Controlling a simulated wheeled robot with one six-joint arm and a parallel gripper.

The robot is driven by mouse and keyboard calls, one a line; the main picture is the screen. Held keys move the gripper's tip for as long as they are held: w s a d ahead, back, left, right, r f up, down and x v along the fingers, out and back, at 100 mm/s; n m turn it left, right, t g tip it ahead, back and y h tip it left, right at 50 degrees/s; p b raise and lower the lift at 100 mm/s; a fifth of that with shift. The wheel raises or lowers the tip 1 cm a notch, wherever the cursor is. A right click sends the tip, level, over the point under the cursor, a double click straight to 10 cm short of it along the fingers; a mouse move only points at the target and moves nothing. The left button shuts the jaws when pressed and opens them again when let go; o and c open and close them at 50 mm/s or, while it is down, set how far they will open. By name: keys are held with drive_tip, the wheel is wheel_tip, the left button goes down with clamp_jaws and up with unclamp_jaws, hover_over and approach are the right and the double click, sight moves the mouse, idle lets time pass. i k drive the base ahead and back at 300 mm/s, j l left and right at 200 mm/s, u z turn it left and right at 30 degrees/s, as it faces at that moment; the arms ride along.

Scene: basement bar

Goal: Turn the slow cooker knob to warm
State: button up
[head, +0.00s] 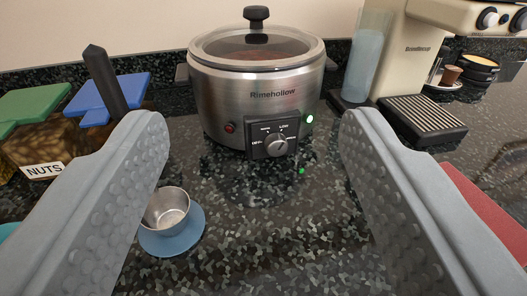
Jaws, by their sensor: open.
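The slow cooker (256,85) is a brushed metal pot with a glass lid, standing upright on the dark speckled counter ahead. My gripper (256,120) is open and empty. Its two grey fingers stand wide apart at left and right, with the knob seen between them and not touched.
A small metal cup (166,208) on a blue coaster (172,241) is near the left finger. Canisters with green (35,102) and blue lids stand at left, one labelled NUTS. A cream coffee machine (410,60) stands at right. A red item (487,215) lies right. The counter before the cooker is clear.

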sight(276, 144)
drive_tip(key=k+z, duration=0.2)
drive_tip(key=z, duration=0.2)
drive_tip(key=k+j+z, duration=0.1)
drive_tip(key=z, duration=0.35)
drive_tip(key=k+l+z, duration=0.1)
drive_tip(key=k+z, duration=0.3)
drive_tip(key=i, duration=0.1)
